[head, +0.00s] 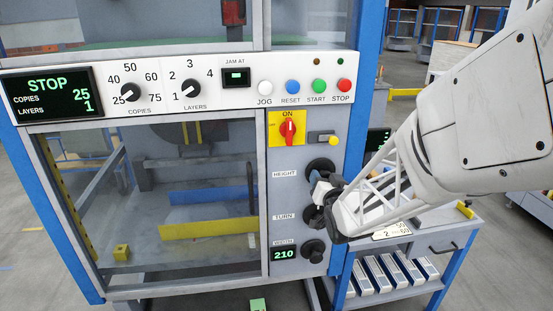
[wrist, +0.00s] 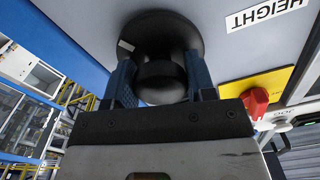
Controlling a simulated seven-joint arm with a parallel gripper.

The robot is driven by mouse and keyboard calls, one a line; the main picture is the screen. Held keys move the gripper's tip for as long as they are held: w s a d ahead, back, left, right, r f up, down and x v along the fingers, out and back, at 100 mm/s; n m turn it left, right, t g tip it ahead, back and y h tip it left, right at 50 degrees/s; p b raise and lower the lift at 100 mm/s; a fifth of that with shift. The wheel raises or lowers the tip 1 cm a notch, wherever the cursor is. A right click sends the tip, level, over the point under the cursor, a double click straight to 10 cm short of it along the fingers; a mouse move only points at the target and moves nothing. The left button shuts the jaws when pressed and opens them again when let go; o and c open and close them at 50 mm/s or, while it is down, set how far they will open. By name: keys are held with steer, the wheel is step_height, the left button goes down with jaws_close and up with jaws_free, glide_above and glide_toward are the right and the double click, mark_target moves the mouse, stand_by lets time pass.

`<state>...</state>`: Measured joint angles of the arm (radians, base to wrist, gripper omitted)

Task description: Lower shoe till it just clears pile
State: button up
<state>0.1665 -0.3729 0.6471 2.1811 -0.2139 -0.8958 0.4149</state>
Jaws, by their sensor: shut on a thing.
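My gripper (head: 318,184) is at the black HEIGHT knob (head: 321,165) on the grey control panel (head: 290,215). In the wrist view, the two blue-grey fingers of my gripper (wrist: 162,78) are shut on the HEIGHT knob (wrist: 160,76), one on each side. The knob's wide dark base (wrist: 165,30) carries a small pale mark at its upper left. Behind the window (head: 150,210) is a dark mechanism (head: 190,140); I cannot tell whether it is the shoe. No pile of papers can be made out there.
Below the HEIGHT knob are the TURN knob (head: 312,215), partly behind my gripper, and the WIDTH knob (head: 313,251) beside a display reading 210 (head: 284,254). A red ON switch (head: 288,127) sits above. The main display (head: 47,93) reads STOP, 25 copies, 1 layer. A cart (head: 400,265) stands right.

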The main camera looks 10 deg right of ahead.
steer(key=m, duration=0.5)
steer(key=shift+m, duration=0.3)
stand_by(0.4)
steer(key=o, duration=0.9)
steer(key=shift+s, duration=0.2)
steer(key=s, duration=0.7)
steer(key=shift+s, duration=0.25)
steer(key=shift+a+r, duration=0.1)
